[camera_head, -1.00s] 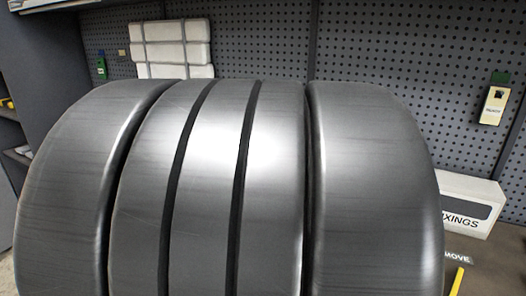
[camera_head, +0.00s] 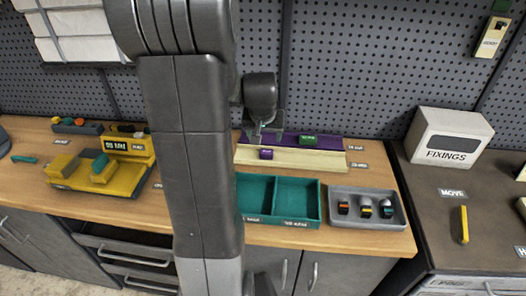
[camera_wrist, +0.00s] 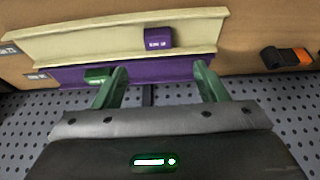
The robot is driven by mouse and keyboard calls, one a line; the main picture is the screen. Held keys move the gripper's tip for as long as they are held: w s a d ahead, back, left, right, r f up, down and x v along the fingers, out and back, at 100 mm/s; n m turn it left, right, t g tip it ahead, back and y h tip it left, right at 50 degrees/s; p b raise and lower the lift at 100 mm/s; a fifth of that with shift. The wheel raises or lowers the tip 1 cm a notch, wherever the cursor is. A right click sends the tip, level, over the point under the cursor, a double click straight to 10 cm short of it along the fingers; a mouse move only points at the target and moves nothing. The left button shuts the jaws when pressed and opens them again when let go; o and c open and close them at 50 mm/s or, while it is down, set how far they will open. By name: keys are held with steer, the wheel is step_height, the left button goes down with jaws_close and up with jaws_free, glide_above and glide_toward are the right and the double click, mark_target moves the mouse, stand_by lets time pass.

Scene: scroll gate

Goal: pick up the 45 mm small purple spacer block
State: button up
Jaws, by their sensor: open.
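The small purple block (camera_head: 266,154) rests on a cream strip (camera_head: 318,160) on the wooden bench. In the wrist view the purple block (camera_wrist: 158,39) shows a small white label and lies beyond my fingertips, roughly between them in line. My gripper (camera_wrist: 159,68) is open and empty, its two green fingers spread apart over a purple strip. In the head view my gripper (camera_head: 263,130) hangs just behind the block, partly hidden by my arm. A green block (camera_head: 307,140) sits on the purple strip (camera_head: 334,143) behind the cream one.
A green two-part tray (camera_head: 297,223) and a grey tray (camera_head: 399,217) with several small items stand in front. A yellow holder (camera_head: 118,182) is at left, a FIXINGS box (camera_head: 451,138) at right. The pegboard (camera_head: 350,70) rises close behind.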

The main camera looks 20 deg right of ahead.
glide_above(267, 152)
steer(key=s+a, duration=0.1)
steer(key=s, duration=0.1)
steer(key=f, duration=0.5)
steer(key=shift+w+a+f, duration=0.1)
steer(key=shift+w+a, duration=0.05)
steer(key=shift+w, duration=0.1)
steer(key=shift+s+p+x, duration=0.2)
steer(key=shift+p+x, duration=0.8)
steer(key=shift+x, duration=1.55)
steer(key=c, duration=1.1)
